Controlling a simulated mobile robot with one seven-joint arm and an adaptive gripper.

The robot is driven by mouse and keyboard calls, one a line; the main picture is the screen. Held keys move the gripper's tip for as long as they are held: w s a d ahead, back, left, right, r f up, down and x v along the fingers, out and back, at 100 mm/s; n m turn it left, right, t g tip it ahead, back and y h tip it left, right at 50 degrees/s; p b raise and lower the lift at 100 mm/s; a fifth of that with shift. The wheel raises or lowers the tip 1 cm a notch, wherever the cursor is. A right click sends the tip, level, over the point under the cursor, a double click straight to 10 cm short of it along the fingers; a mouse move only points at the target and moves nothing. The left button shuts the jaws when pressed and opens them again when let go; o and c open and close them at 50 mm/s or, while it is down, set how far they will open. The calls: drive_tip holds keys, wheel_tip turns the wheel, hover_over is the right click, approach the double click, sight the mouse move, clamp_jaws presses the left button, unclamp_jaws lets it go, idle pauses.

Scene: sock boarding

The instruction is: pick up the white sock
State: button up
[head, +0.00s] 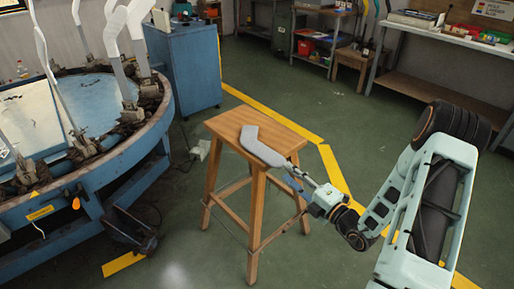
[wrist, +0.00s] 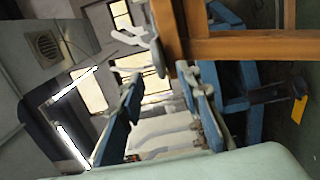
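A pale grey-white, bent sock (head: 262,147) lies on the seat of a wooden stool (head: 222,122). Its lower end is at the seat's right front edge. My gripper (head: 290,174) is beside that edge, coming from the right, with its fingers pointing at the sock's lower end. In the wrist view the two blue-padded fingers (wrist: 163,88) stand apart with nothing clearly held between them. Whether a finger touches the sock I cannot tell.
A round blue machine (head: 85,160) carrying several upright white sock forms stands at the left. A blue cabinet (head: 190,70) is behind it. Shelves and a workbench (head: 440,90) line the back right. Green floor (head: 330,110) with yellow lines is open around the stool.

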sight(279, 164)
drive_tip(key=b+x, duration=0.1)
drive_tip(key=x, duration=0.3)
drive_tip(key=shift+a, duration=0.2)
drive_tip(key=shift+w+a, duration=0.25)
drive_tip(key=shift+w, duration=0.25)
clamp_jaws()
